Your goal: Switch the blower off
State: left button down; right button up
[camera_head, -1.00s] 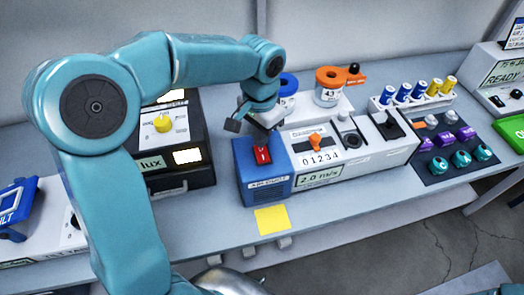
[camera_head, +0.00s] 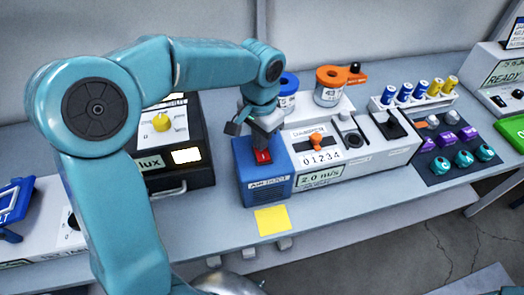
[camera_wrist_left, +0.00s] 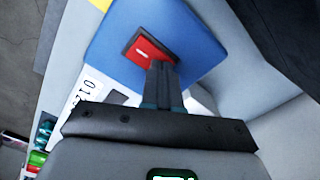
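The blower is a blue box (camera_head: 270,190) with a label on its front, at the middle of the bench. A red rocker switch (camera_head: 263,157) sits on its top; it also shows in the wrist view (camera_wrist_left: 146,50) in a dark frame with a white mark. My left gripper (camera_head: 264,142) is right over the switch and hides its far part. In the wrist view its fingers (camera_wrist_left: 162,72) are closed together with nothing between them, tips at the switch's edge. I cannot tell whether they touch it. My right gripper is not in view.
A white unit with an orange knob (camera_head: 317,139) and a "2.0 m/s" display (camera_head: 320,177) adjoins the blower on the right. A black lux box (camera_head: 190,180) stands to the left. A yellow note (camera_head: 272,220) lies in front. Blue and orange spools (camera_head: 331,87) stand behind.

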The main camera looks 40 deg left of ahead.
pick_arm(q)
jog(key=shift+f, duration=0.2)
notch_tip(320, 180, up, 7)
jog(key=p, duration=0.6)
jog(key=shift+r, duration=0.15)
dwell(0.5)
